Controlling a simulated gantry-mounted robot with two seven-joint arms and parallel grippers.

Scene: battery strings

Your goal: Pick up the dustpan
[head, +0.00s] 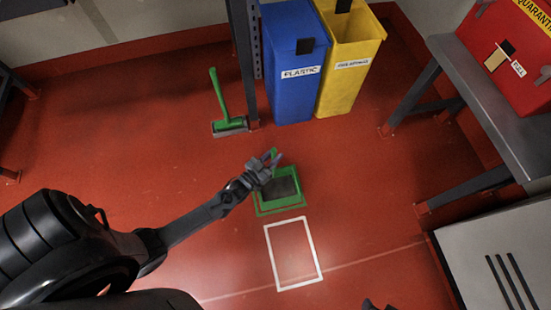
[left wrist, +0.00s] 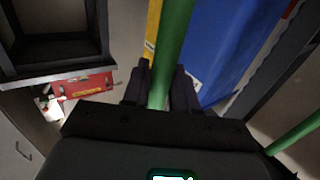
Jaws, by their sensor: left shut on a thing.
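The green dustpan (head: 261,197) with a dark inside is in the middle of the head view, over a green outline on the red floor. I cannot tell whether it touches the floor. My left gripper (head: 268,168) is shut on its upright green handle, which runs between the fingers in the left wrist view (left wrist: 173,50). The gripper hides part of the handle in the head view. A small dark piece, perhaps my right gripper (head: 370,304), shows at the bottom edge; its fingers cannot be made out.
A white floor rectangle (head: 268,248) lies empty in front of the dustpan. A green broom (head: 220,95) stands behind left, beside a metal post. Blue (head: 293,95) and yellow (head: 345,80) bins stand behind. A grey bench (head: 490,100) with a red box (head: 500,50) is at right.

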